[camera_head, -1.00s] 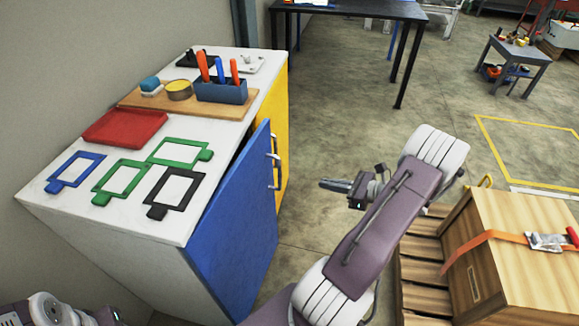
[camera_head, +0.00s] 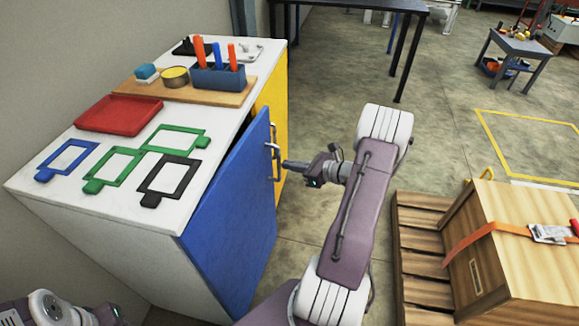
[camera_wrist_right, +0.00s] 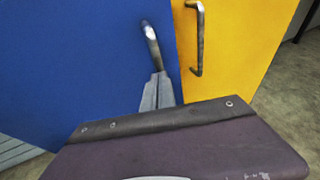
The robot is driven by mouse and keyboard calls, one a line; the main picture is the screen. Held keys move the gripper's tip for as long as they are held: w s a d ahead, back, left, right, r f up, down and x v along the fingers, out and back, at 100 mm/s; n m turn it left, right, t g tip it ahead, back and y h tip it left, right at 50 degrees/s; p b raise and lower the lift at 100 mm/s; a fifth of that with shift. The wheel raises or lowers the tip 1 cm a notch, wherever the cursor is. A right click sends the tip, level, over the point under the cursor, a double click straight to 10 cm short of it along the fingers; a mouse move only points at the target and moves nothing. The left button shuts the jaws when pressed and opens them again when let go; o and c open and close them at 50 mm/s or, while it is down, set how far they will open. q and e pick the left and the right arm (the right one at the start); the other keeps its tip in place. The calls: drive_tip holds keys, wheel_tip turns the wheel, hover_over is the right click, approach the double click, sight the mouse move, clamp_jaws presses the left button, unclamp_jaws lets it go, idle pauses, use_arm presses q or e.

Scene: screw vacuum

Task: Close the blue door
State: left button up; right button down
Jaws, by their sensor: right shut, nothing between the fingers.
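The blue door (camera_head: 235,215) on the front of the white cabinet stands slightly ajar, with a dark gap along its top edge. Its metal handle (camera_head: 271,158) is near its right edge. My right gripper (camera_head: 287,164) is shut and empty, just right of that handle. In the right wrist view, the shut fingers (camera_wrist_right: 158,88) point at the blue door's handle (camera_wrist_right: 152,45), close to its lower end; I cannot tell whether they touch. My left gripper's fingers are out of view; only part of my left arm shows at the lower left.
The yellow door (camera_head: 272,97) with its own handle (camera_wrist_right: 199,40) is beside the blue one. The white cabinet top (camera_head: 60,200) holds coloured frames, a red tray (camera_head: 120,115) and a tool holder (camera_head: 217,77). A wooden crate (camera_head: 520,250) on a pallet stands at the right.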

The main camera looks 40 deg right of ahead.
drive_tip(key=shift+w+a, duration=0.1)
drive_tip(key=shift+w, duration=0.15)
drive_tip(key=shift+n+g+y, duration=0.3)
drive_tip(key=shift+n+y, duration=0.4)
drive_tip(key=shift+y, duration=0.1)
drive_tip(key=w, duration=0.1)
drive_tip(key=w+a, duration=0.1)
drive_tip(key=w, duration=0.2)
drive_tip(key=shift+a, duration=0.35)
drive_tip(key=shift+w+a+r, duration=0.1)
drive_tip(key=shift+w+r, duration=0.1)
drive_tip(key=shift+p, duration=0.3)
